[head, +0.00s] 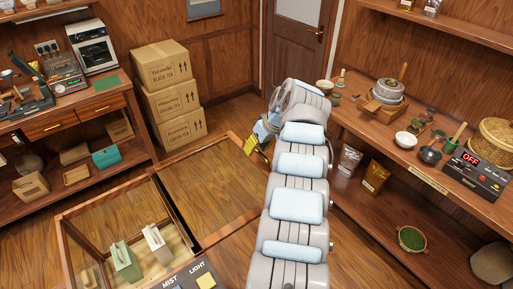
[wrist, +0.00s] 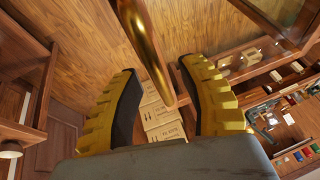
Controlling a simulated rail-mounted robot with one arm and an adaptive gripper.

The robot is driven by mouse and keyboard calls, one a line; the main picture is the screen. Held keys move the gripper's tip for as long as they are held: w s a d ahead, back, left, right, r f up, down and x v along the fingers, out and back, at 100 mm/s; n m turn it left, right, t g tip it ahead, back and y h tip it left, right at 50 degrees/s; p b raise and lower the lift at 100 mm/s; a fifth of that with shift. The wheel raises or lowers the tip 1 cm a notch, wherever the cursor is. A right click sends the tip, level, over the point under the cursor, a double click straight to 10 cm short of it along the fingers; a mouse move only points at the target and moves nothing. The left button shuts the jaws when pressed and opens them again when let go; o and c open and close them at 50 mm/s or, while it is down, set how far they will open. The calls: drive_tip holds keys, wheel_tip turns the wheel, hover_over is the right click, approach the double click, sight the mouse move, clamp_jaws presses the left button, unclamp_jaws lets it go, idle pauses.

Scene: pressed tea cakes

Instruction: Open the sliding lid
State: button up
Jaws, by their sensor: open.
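A wood-framed case stands at the lower left of the head view, with a wooden rim (head: 66,238). A broad wood-grained panel (head: 205,185) fills the part nearer my arm; I cannot tell whether it is the lid or floor seen through glass. My gripper (head: 255,147) is at that part's far right corner, mostly hidden by my arm, with a yellow finger showing. In the wrist view, my gripper (wrist: 162,100) is open. A brass bar-like handle (wrist: 147,45) reaches down between the yellow fingers, apparently touching neither. Its attachment is out of view.
A green container (head: 124,262) and a cream one (head: 157,244) stand inside the case's left part. A MIST and LIGHT control panel (head: 190,276) is at its front. Stacked cartons (head: 168,92) stand behind. A loaded shelf (head: 400,160) flanks my arm on the right.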

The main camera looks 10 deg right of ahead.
drive_tip(key=shift+r, duration=0.1)
drive_tip(key=v, duration=1.2)
